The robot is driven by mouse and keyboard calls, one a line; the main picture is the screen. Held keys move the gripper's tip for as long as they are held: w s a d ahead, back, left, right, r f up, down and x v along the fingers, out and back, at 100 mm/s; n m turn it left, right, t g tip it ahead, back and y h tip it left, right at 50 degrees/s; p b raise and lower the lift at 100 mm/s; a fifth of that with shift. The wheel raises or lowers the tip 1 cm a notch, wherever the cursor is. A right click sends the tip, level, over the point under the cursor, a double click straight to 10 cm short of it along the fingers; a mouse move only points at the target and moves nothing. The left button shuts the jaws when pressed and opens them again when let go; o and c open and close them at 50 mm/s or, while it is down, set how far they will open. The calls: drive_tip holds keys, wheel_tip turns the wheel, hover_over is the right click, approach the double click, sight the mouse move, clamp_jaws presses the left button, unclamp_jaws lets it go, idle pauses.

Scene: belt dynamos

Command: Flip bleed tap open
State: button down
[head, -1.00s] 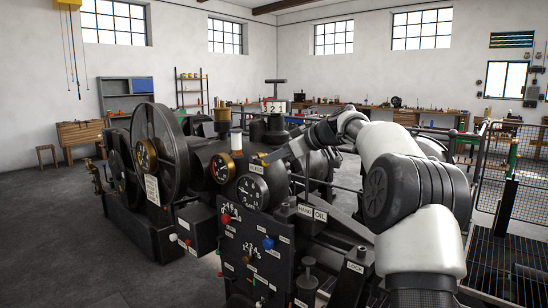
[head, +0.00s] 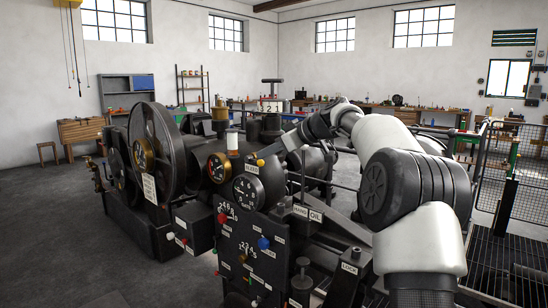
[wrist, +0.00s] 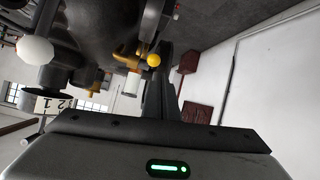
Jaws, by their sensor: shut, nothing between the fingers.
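The bleed tap is a small brass fitting with a round yellow knob (head: 260,162) on the dark engine body, just above a black dial in the head view. A small label (head: 252,168) sits beside it. In the wrist view the brass tap (wrist: 128,60) shows at upper middle, with its yellow knob (wrist: 153,60) at the right end. My gripper (wrist: 163,52) is shut and empty, with its dark fingers just right of the knob. Whether they touch it cannot be told. In the head view my gripper (head: 268,153) is at the tap, its tips small there.
A black dial (head: 248,190) is below the tap, and a brass-rimmed gauge (head: 219,167) is to its left. A large flywheel (head: 157,150) stands further left. A control panel (head: 247,250) with coloured knobs is in front. A white knob (wrist: 37,50) shows in the wrist view.

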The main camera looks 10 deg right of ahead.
drive_tip(key=s+d+f+b, duration=0.2)
drive_tip(key=s+d+f, duration=0.1)
drive_tip(key=s+d, duration=0.3)
drive_tip(key=shift+s+f, duration=0.2)
drive_tip(key=shift+s, duration=0.3)
